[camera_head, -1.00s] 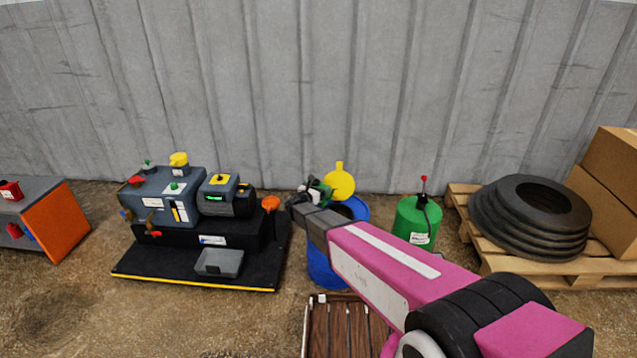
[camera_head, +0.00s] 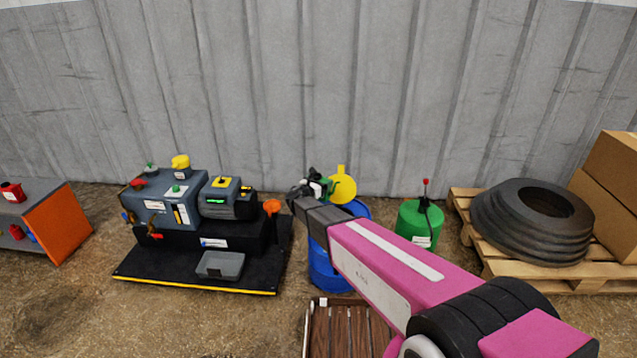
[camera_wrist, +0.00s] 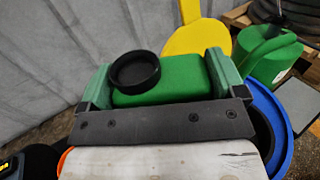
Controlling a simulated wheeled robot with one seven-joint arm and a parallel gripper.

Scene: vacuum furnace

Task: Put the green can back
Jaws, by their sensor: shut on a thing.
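In the wrist view my gripper (camera_wrist: 160,85) is shut on a green can (camera_wrist: 183,74) with a round black cap, one pad at each side of it. In the head view my gripper (camera_head: 316,186) and the small green patch of the can (camera_head: 325,186) show in front of a yellow funnel-like piece, above the blue drum. The can is held up; its lower part is hidden by the gripper.
The blue drum (camera_head: 325,268) stands below my gripper, with the yellow piece (camera_head: 343,187) behind. A larger green canister (camera_head: 415,222) stands to the right, then a pallet (camera_head: 515,277) with tires (camera_head: 530,222). The machine (camera_head: 170,200) on a black base stands left. A wooden slatted crate (camera_head: 345,330) lies in front.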

